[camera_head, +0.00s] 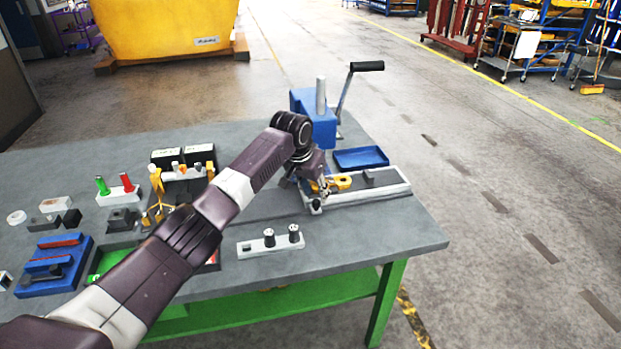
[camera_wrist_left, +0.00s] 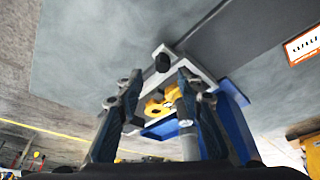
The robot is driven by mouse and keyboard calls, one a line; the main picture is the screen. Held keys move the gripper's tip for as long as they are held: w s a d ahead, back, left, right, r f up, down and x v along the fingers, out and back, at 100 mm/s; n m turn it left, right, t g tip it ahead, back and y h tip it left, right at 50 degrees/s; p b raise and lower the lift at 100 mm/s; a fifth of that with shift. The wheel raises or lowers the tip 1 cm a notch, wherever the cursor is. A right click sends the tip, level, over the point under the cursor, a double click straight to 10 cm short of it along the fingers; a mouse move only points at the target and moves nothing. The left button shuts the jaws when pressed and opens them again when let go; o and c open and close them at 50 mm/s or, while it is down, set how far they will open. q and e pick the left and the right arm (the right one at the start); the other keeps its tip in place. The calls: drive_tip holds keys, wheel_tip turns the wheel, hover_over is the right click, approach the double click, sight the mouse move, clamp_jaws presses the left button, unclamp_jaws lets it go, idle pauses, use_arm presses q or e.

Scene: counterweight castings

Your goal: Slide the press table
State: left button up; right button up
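The press has a blue body (camera_head: 322,128) and a lever with a black handle (camera_head: 367,66), raised to the right. At its foot, the press table's pale rail base (camera_head: 385,192) lies along the bench and carries a yellow part (camera_head: 344,182). My left gripper (camera_head: 319,190) is at the left end of the rail, partly hidden by its own wrist. In the left wrist view its fingers (camera_wrist_left: 159,76) are apart. A dark knob (camera_wrist_left: 162,62) on the rail end shows between and beyond them, with the yellow part (camera_wrist_left: 165,99) behind. Contact cannot be told. The right gripper is out of view.
A blue tray (camera_head: 361,158) sits behind the rail. Fixtures and small parts, including a blue fixture (camera_head: 54,264), crowd the left of the grey bench (camera_head: 400,235). The bench's front right corner is clear.

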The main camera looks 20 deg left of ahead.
use_arm(q)
drive_tip(key=v, duration=0.8)
